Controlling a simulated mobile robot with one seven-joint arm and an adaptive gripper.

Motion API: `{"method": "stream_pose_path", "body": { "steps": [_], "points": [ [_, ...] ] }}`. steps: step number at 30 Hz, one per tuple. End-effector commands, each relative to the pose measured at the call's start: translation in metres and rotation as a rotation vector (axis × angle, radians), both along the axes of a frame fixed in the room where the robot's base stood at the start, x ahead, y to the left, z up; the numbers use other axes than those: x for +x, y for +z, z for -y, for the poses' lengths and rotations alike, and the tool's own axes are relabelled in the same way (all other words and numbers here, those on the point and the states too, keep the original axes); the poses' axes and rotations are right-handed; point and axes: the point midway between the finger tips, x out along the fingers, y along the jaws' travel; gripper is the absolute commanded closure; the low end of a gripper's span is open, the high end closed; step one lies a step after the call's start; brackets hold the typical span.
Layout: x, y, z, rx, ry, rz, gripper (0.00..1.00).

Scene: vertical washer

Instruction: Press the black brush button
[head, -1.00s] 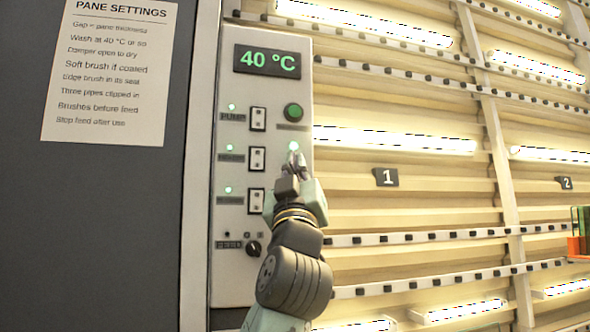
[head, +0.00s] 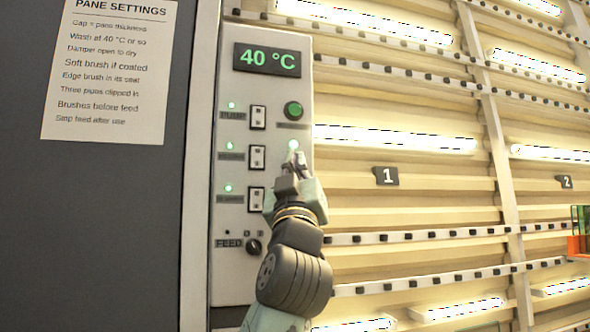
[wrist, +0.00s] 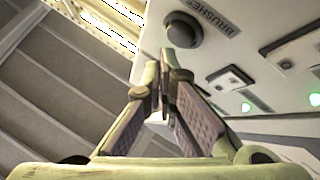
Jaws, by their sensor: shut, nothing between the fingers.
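The black brush button (wrist: 183,29) is a round dark knob on the pale panel in the wrist view, beside a "BRUSHES" label (wrist: 220,15). The closed fingers of my gripper (wrist: 166,72) point towards the button in that view; their tips are close below it, and I cannot tell whether they touch it. In the head view my gripper (head: 294,157) is shut in front of the panel's right side, just below a lit green lamp (head: 293,145). The brush button is hidden behind my gripper there.
The control panel (head: 275,90) carries a 40 °C display (head: 267,60), a green round button (head: 293,111) above my gripper, three rocker switches (head: 257,157) to the left and a feed knob (head: 253,247) below. Roller rails and lights fill the right.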

Motion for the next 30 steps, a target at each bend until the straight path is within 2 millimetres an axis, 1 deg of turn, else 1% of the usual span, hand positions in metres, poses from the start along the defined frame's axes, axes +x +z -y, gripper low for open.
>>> {"method": "stream_pose_path", "body": {
  "steps": [8, 15, 30],
  "points": [
    [0.0012, 0.0001, -0.0003, -0.001, -0.001, 0.0, 1.0],
    [0.008, 0.0003, -0.0024, -0.001, -0.001, 0.0, 1.0],
    [0.0095, 0.0001, -0.003, 0.0, 0.0, 0.0, 1.0]
  ]
}}
